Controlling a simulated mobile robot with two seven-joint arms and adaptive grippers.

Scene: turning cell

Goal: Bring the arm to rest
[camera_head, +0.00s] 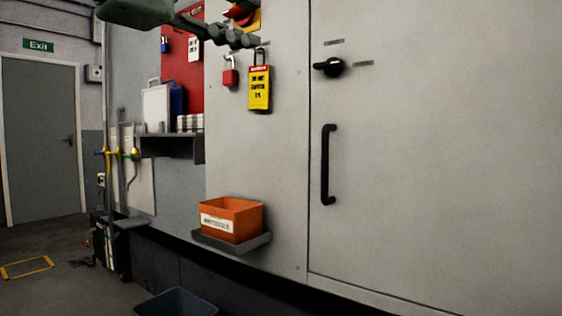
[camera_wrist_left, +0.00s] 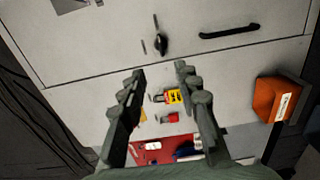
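My left gripper (camera_head: 246,40) comes in at the top of the head view, in front of the grey cabinet (camera_head: 430,200). In the left wrist view its two fingers (camera_wrist_left: 160,69) stand apart with nothing gripped between them. A red padlock (camera_head: 231,76) and a yellow danger tag (camera_head: 259,88) hang on the cabinet front just below the fingers in the head view. A red and yellow switch (camera_head: 245,17) is partly hidden behind the gripper. My right gripper is in neither view.
The cabinet has a black rotary knob (camera_head: 331,67) and a black handle (camera_head: 327,165). An orange bin (camera_head: 232,219) sits on a small ledge below. A red board (camera_head: 182,70) and a grey shelf (camera_head: 170,144) are to the left. Open floor lies toward the exit door (camera_head: 40,135).

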